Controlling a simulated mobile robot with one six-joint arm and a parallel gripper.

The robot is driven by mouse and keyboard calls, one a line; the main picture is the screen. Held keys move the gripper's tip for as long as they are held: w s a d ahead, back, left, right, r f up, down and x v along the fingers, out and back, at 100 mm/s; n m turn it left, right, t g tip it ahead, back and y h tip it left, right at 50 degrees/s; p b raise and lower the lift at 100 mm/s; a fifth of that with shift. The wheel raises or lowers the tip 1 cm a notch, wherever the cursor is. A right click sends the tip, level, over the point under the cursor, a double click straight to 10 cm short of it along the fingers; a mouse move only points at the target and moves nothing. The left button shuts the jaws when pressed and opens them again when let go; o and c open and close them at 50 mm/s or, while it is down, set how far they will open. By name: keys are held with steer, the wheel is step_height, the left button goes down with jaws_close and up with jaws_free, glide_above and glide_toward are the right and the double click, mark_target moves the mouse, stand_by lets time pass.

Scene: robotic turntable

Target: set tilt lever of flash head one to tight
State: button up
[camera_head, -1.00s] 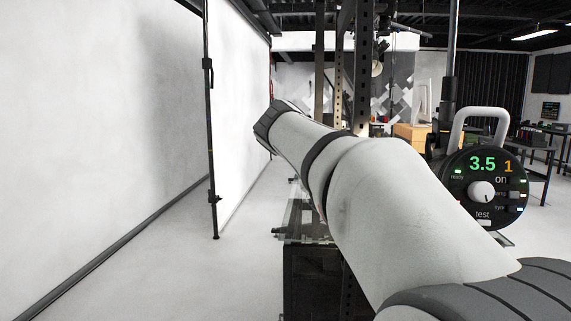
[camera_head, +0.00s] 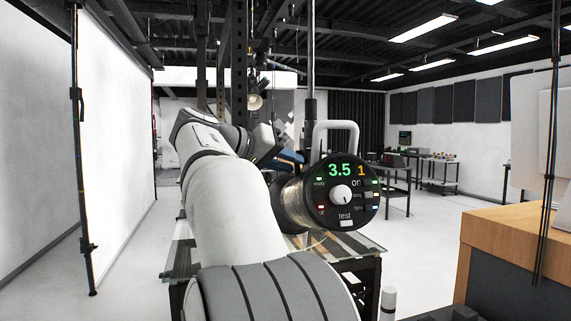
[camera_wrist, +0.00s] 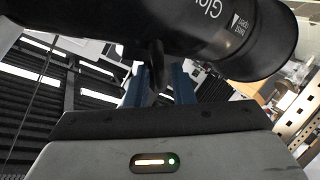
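Flash head one (camera_head: 292,205) is a dark cylinder on a stand. Its round rear panel (camera_head: 340,193) shows a green 3.5, an orange 1, a white knob and a test button. In the wrist view its black barrel (camera_wrist: 215,35) crosses the top. A small dark tilt lever (camera_wrist: 157,62) hangs below it, between the two blue fingers of my gripper (camera_wrist: 160,75). The fingers stand apart on either side of the lever, with no clear grip on it. In the head view my gripper (camera_head: 290,158) is beside the flash head, partly hidden behind it.
A vertical stand pole (camera_head: 310,70) rises above the flash head, and a handle (camera_head: 335,135) tops its panel. A glass-topped dark table (camera_head: 350,245) is below. A wooden-topped cabinet (camera_head: 520,225) stands at right. A white backdrop (camera_head: 115,130) is at left.

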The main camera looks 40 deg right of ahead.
steer(key=shift+d, duration=0.15)
steer(key=shift+c, duration=0.3)
jaws_close()
steer(key=shift+f, duration=0.1)
